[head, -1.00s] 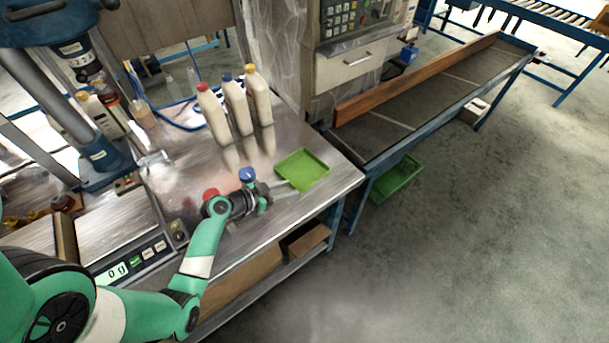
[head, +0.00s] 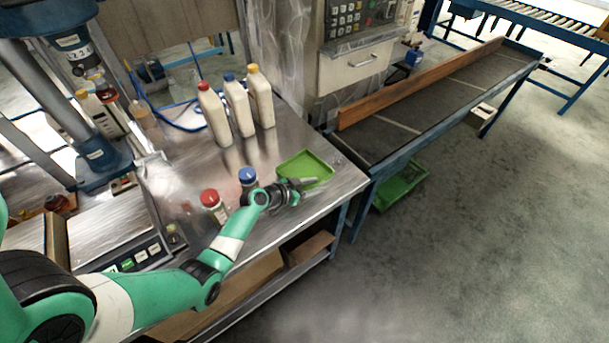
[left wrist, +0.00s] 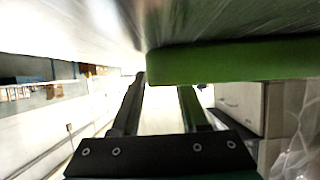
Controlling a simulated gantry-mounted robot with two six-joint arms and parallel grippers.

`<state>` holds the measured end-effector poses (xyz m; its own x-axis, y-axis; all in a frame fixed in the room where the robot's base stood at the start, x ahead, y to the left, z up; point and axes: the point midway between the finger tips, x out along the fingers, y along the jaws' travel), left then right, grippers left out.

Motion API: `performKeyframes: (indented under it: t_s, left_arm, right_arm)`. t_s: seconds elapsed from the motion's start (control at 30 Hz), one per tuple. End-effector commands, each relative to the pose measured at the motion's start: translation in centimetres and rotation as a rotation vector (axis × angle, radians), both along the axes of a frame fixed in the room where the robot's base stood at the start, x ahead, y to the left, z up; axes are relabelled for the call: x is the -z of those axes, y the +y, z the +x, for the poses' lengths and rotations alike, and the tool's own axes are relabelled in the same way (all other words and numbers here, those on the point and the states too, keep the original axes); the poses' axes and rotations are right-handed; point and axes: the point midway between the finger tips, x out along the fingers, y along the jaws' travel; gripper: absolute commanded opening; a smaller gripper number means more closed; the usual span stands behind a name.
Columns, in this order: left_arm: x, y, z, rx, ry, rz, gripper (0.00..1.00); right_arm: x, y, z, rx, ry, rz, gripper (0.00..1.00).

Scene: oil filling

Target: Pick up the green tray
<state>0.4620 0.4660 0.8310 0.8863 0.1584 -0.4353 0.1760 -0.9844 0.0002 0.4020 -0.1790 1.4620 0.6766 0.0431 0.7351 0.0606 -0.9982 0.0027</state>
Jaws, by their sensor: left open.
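The green tray (head: 302,166) lies flat on the metal table near its right front corner in the head view. My left gripper (head: 303,186) is at the tray's near edge, and its fingers cover part of that edge. In the left wrist view the two dark fingers (left wrist: 163,85) stand apart. The tray's green side wall (left wrist: 240,62) crosses the upper right there, its left end close to the fingertips. I cannot tell whether the wall is between the fingers. My right gripper is not in view.
A red-capped bottle (head: 213,206) and a blue-capped bottle (head: 248,179) stand near my left arm. Three white bottles (head: 238,108) stand behind the tray. A scale (head: 130,262) sits at the left. A dark conveyor (head: 420,110) lies beyond the table's right edge.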

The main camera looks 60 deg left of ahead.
Motion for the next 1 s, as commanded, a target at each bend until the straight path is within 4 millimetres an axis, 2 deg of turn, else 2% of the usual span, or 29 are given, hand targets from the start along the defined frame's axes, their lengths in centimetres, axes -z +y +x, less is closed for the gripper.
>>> performKeyframes:
  t_s: [0.07,0.3,0.33,1.0]
  left_arm:
    - [-0.06,0.00,-0.03,0.000,0.000,0.000,0.44]
    - [-0.06,0.01,-0.05,0.000,0.000,0.000,0.02]
    - [-0.06,0.01,-0.05,0.000,0.000,0.000,0.00]
    - [-0.03,0.01,-0.07,0.000,0.000,0.000,0.00]
  right_arm:
    - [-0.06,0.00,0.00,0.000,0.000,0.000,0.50]
    - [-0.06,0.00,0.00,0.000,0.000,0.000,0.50]
    - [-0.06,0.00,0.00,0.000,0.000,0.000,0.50]
    - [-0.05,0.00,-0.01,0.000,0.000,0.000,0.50]
